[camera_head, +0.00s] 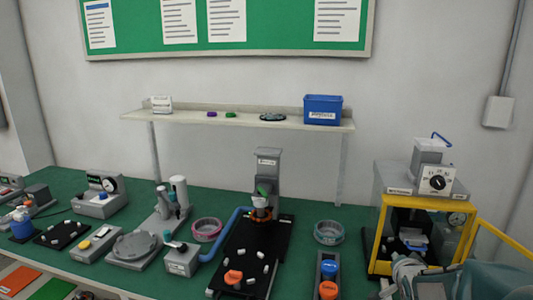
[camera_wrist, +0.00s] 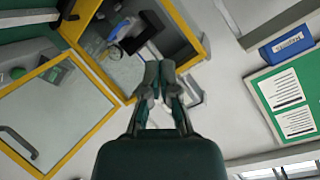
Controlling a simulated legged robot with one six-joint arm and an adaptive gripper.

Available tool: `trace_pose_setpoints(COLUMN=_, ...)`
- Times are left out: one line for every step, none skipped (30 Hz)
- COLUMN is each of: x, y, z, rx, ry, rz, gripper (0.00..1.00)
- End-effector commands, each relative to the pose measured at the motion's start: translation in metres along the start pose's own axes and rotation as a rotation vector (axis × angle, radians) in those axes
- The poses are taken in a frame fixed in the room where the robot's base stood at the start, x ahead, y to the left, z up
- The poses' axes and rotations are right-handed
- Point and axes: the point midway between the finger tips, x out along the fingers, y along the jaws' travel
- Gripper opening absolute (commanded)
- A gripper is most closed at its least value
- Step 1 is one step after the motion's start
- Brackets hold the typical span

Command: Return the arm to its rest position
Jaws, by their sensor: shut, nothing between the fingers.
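My gripper (camera_wrist: 158,75) shows in the middle of the wrist view. Its two fingers are together, with nothing between them. Behind the fingers in that view is the open yellow-framed cabinet (camera_wrist: 196,58), seen at a steep tilt. In the head view, part of my arm shows at the lower right corner, in front of the yellow-framed cabinet (camera_head: 374,238). I cannot make out the fingertips there.
The cabinet's yellow-framed door (camera_head: 505,240) stands open to the right, close to my arm. The green bench (camera_head: 330,205) holds several devices, including a black fixture (camera_head: 262,245). A shelf (camera_head: 190,117) holds a blue bin (camera_head: 323,109). The wall above is clear up to a green board (camera_head: 280,27).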

Motion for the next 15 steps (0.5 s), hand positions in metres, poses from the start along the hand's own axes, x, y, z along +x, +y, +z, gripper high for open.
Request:
trace_pose_setpoints(x=-0.017, y=-0.012, z=0.003, rx=-0.052, ry=-0.025, rz=0.016, gripper=0.00)
trace_pose_setpoints(x=-0.026, y=-0.016, z=0.006, rx=-0.084, ry=-0.045, rz=0.031, gripper=0.00)
trace_pose_setpoints(x=-0.039, y=-0.021, z=0.010, rx=-0.127, ry=-0.071, rz=0.048, gripper=0.00)
trace_pose_setpoints(x=-0.049, y=-0.025, z=0.014, rx=-0.158, ry=-0.093, rz=0.060, gripper=0.00)
trace_pose_setpoints(x=-0.059, y=-0.028, z=0.017, rx=-0.190, ry=-0.115, rz=0.072, gripper=0.00)
trace_pose_setpoints(x=-0.072, y=-0.032, z=0.022, rx=-0.232, ry=-0.145, rz=0.084, gripper=0.00)
trace_pose_setpoints(x=-0.083, y=-0.034, z=0.027, rx=-0.262, ry=-0.170, rz=0.094, gripper=0.00)
trace_pose_setpoints(x=-0.093, y=-0.036, z=0.031, rx=-0.293, ry=-0.194, rz=0.101, gripper=0.00)
trace_pose_setpoints(x=-0.107, y=-0.038, z=0.037, rx=-0.336, ry=-0.227, rz=0.110, gripper=0.00)
trace_pose_setpoints(x=-0.118, y=-0.040, z=0.042, rx=-0.367, ry=-0.254, rz=0.115, gripper=0.00)
trace_pose_setpoints(x=-0.130, y=-0.041, z=0.047, rx=-0.398, ry=-0.281, rz=0.118, gripper=0.00)
trace_pose_setpoints(x=-0.145, y=-0.042, z=0.053, rx=-0.440, ry=-0.317, rz=0.121, gripper=0.00)
trace_pose_setpoints(x=-0.156, y=-0.043, z=0.058, rx=-0.471, ry=-0.345, rz=0.122, gripper=0.00)
trace_pose_setpoints(x=-0.168, y=-0.042, z=0.063, rx=-0.503, ry=-0.375, rz=0.122, gripper=0.00)
trace_pose_setpoints(x=-0.183, y=-0.042, z=0.071, rx=-0.546, ry=-0.414, rz=0.120, gripper=0.00)
